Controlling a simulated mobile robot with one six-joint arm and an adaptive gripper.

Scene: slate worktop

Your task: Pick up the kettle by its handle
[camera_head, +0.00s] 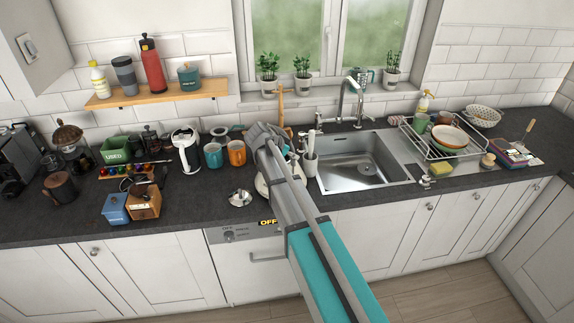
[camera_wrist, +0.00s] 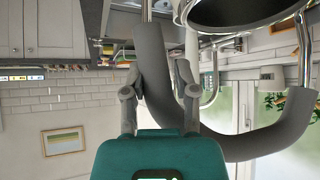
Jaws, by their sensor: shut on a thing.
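The kettle shows in the wrist view as a shiny chrome body (camera_wrist: 243,14) at the top right, cut off by the frame edge. Its thick grey curved handle (camera_wrist: 262,143) sweeps down and around to the left, between my fingers. My gripper (camera_wrist: 158,88) is shut on this handle, one finger on each side. In the head view my gripper (camera_head: 262,136) is over the worktop left of the sink. My arm hides most of the kettle there; whether it touches the worktop cannot be told.
The slate worktop (camera_head: 90,222) carries orange and blue mugs (camera_head: 236,153) and a small metal bowl (camera_head: 240,198) to the left. The sink (camera_head: 352,165) lies to the right, with a tall faucet (camera_head: 352,98) behind it. A dish rack (camera_head: 446,138) stands farther right.

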